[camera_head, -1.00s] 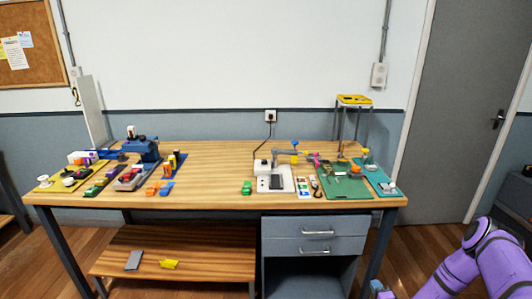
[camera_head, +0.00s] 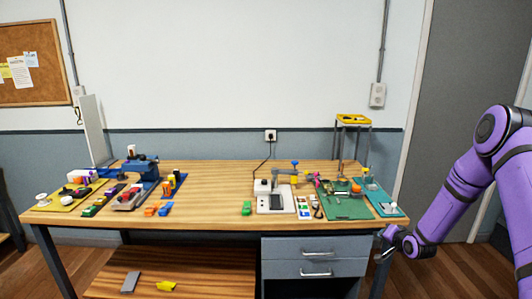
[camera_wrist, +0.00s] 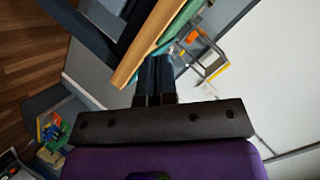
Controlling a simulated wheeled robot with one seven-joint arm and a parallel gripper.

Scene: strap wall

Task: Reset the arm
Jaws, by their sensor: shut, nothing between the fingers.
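My purple arm stands at the right in the head view, bent at the elbow. My gripper (camera_head: 384,246) hangs by the front right corner of the workbench (camera_head: 215,215), apart from the things on its top. In the wrist view my gripper (camera_wrist: 154,62) shows its two dark fingers together with nothing between them. The bench edge lies just beyond the fingers in that view.
On the bench are a white device (camera_head: 275,200), a green mat (camera_head: 345,208), a blue vise-like tool (camera_head: 148,172) and several small coloured blocks. A yellow-topped stand (camera_head: 353,120) is at the back right. Drawers (camera_head: 315,257) sit below.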

